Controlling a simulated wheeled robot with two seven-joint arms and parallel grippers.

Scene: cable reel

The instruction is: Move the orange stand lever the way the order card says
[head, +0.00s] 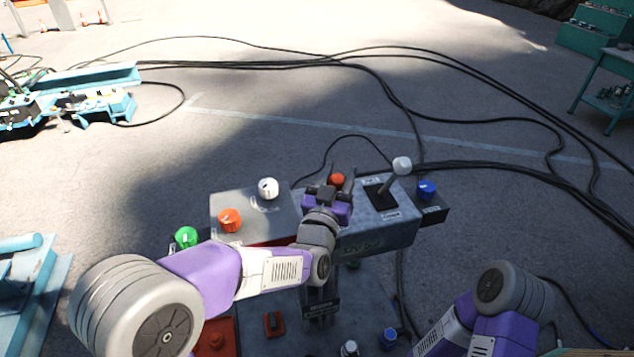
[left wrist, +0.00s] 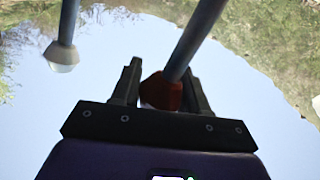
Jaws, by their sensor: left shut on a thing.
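The orange stand lever shows its orange knob (head: 337,180) at the middle of the control stand in the head view. In the left wrist view the orange knob (left wrist: 160,93) sits between my two fingers, with its grey shaft slanting to the upper right. My left gripper (head: 338,183) is shut on this knob, and it partly hides the lever below it. The gripper (left wrist: 161,85) fills the middle of the left wrist view. My right arm shows at the lower right, but its gripper is not in view. I cannot make out a readable order card.
A white-knobbed lever (head: 402,165) stands right of my gripper, tilted right. The stand (head: 375,238) also carries an orange dial (head: 230,220), a white dial (head: 268,187), a green dial (head: 186,237) and a blue dial (head: 427,190). Black cables (head: 400,100) lie on the floor behind.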

